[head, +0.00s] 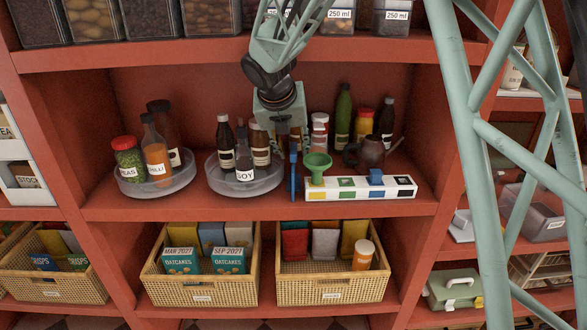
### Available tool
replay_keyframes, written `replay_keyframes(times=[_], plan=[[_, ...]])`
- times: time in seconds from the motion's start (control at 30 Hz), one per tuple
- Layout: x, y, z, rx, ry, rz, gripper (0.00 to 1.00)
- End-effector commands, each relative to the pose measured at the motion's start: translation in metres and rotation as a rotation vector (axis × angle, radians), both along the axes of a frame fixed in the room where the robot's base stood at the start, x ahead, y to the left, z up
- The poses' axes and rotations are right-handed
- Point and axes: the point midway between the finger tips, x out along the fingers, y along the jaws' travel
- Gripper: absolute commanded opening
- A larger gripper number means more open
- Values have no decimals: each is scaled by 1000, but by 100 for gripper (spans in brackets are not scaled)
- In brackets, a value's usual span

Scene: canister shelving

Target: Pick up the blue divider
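The blue divider (294,178) is a thin, upright blue piece on the middle shelf, just left of a long white block (335,193) with coloured squares. My gripper (284,145) points down from above, with its fingers at or just behind the divider's upper end. The fingers are small and dark here, so I cannot tell whether they touch the divider or are open or shut. A smaller blue piece (376,177) sits on the white block towards its right side.
A green funnel (317,166) stands close to the right of the divider. A turntable (244,181) with bottles is close on the left. A dark teapot (366,152) and bottles stand behind the block. Baskets (331,289) fill the shelf below.

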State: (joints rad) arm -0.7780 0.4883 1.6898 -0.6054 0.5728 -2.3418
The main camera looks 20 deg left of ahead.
Motion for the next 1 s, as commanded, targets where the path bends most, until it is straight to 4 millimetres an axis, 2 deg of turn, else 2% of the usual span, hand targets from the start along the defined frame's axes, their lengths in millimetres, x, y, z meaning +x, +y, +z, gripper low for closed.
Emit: replay_keyframes(times=[0.17,0.7,1.0], plan=[[4,1,-6,1,0,1,30],[4,1,-6,1,-1,1,30],[4,1,-6,0,-1,0,3]])
